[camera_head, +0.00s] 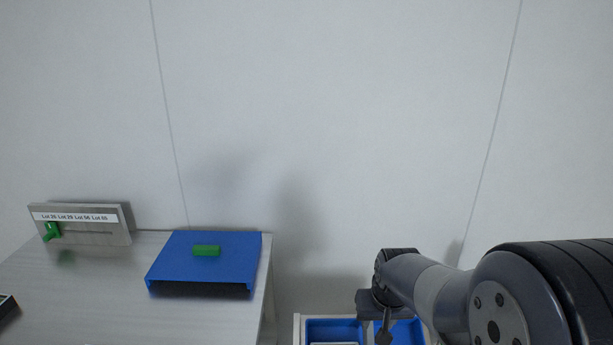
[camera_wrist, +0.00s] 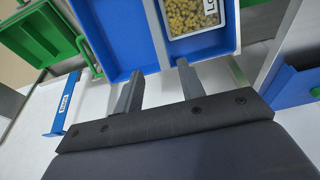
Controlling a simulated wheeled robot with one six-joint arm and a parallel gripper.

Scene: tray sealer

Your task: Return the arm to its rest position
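My arm comes in from the lower right in the head view, its wrist hanging over a blue two-part bin (camera_head: 334,328) at the bottom edge. My gripper (camera_wrist: 160,68) shows in the wrist view with its two grey fingers apart and nothing between them. The fingertips lie in the picture at the near edge of the blue bin, which also shows in the wrist view (camera_wrist: 112,38); I cannot tell whether they touch it. A tray of yellow pieces (camera_wrist: 196,14) with a white label lies in the bin's right part.
A grey table (camera_head: 90,283) at left carries a blue box-shaped cover (camera_head: 205,270) with a green handle (camera_head: 206,251) and a grey lot panel (camera_head: 90,237) with a green slider (camera_head: 50,232). Green bins (camera_wrist: 45,35) and another blue bin (camera_wrist: 295,88) flank the wrist view.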

